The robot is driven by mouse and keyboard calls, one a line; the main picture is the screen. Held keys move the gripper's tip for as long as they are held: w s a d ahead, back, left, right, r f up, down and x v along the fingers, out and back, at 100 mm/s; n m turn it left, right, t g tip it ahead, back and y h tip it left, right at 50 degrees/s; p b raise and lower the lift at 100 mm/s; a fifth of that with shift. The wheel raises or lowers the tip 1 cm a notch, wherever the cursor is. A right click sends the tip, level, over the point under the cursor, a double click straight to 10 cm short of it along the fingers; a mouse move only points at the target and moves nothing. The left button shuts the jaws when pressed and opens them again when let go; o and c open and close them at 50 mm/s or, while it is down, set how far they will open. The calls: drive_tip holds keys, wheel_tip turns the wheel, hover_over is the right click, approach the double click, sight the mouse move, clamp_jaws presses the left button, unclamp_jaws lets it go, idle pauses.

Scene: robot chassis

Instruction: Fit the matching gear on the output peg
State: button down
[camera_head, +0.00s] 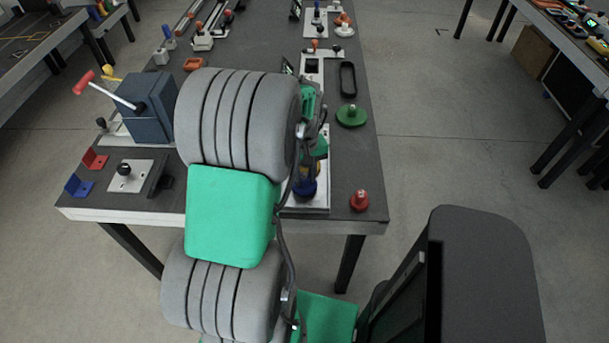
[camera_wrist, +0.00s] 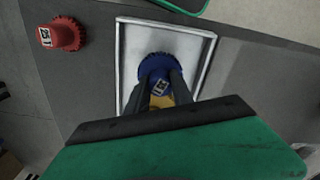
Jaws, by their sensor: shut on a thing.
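My gripper (camera_wrist: 162,84) is shut on the blue gear (camera_wrist: 154,66), which has a toothed rim and a small label on its hub. In the head view the blue gear (camera_head: 305,189) shows low over the white framed plate (camera_head: 319,208), partly hidden by my arm. A yellow part (camera_wrist: 161,101) shows between the fingers, close to the gear. The output peg cannot be made out. I cannot tell whether the gear touches the plate. A red gear (camera_head: 359,201) stands near the table's front right corner; it also shows in the wrist view (camera_wrist: 63,35). A larger green gear (camera_head: 351,116) lies farther back.
A black oval loop (camera_head: 347,79) lies behind the green gear. A blue box with a red-tipped lever (camera_head: 148,105) and red and blue brackets (camera_head: 94,159) stand on the left. The table between the red and green gears is clear.

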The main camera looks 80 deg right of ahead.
sight(304, 176)
drive_tip(key=shift+f+b, duration=0.4)
drive_tip(key=shift+f, duration=0.25)
drive_tip(key=c, duration=1.4)
unclamp_jaws()
drive_tip(key=shift+r, duration=0.15)
wheel_tip(304, 176, up, 11)
drive_tip(key=p, duration=0.8)
